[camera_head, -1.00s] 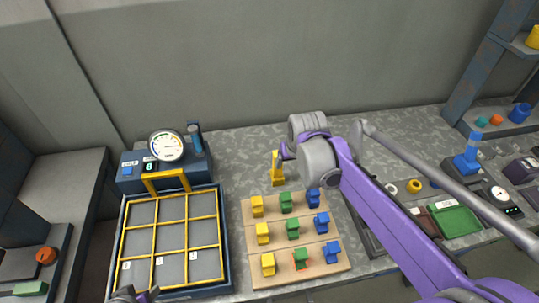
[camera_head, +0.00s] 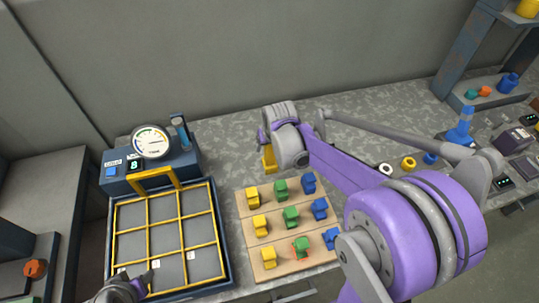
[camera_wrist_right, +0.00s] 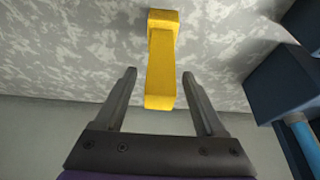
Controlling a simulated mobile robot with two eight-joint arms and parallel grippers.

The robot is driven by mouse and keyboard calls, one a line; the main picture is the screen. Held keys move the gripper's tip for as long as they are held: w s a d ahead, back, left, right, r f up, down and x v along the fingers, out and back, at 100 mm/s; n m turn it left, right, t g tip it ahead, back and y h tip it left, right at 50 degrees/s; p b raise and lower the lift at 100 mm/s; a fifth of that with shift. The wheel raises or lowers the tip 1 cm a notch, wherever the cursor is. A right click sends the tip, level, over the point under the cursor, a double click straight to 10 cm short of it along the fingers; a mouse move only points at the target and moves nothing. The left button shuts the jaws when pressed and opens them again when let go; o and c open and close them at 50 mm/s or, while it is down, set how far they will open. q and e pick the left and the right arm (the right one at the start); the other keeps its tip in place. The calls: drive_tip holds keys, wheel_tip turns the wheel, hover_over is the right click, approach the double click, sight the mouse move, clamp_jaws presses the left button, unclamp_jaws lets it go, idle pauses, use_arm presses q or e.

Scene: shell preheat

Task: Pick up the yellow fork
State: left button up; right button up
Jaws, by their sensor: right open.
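The yellow fork (camera_head: 269,159) stands on the grey speckled bench behind the wooden board, partly hidden by my right wrist. In the right wrist view the yellow fork (camera_wrist_right: 161,62) is a long block with a wider, notched far end. My right gripper (camera_wrist_right: 159,75) is open, with its two fingers apart on either side of the fork's near end. I cannot tell whether either finger touches it. In the head view my right gripper is mostly hidden by its wrist. My left gripper (camera_head: 128,284) is at the bottom left, over the gridded tray's front edge; its opening is unclear.
A wooden board (camera_head: 279,239) holds rows of yellow, green and blue pieces just in front. The gridded tray (camera_head: 222,270) with a gauge unit (camera_head: 152,143) stands left. A dark blue block (camera_wrist_right: 282,82) is close on the right in the wrist view. The wall is behind.

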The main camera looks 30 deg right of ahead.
drive_tip(key=shift+x, duration=1.2)
clamp_jaws()
idle(0.5)
